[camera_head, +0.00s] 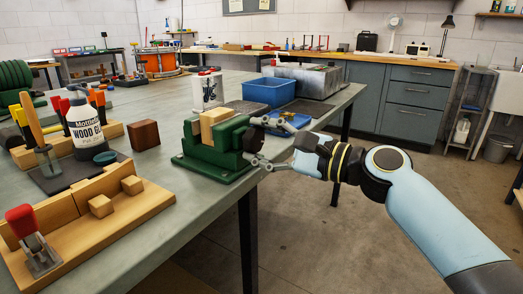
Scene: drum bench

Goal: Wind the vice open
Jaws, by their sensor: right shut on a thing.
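The green vice (205,166) stands at the right edge of the bench. A pale wooden block (215,118) sits upright between its jaws. My right gripper (259,142) reaches in from the right at the vice's right end, past the bench edge. Its fingers are closed around the dark handle part (252,139) at that end. The fingers hide much of the handle, so its exact angle is hard to tell. My left gripper is not in view.
A blue bin (268,92) and a white tin (207,90) stand behind the vice. A dark wooden cube (144,135), a glue bottle (84,128) and a wooden jig (90,225) lie to the left.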

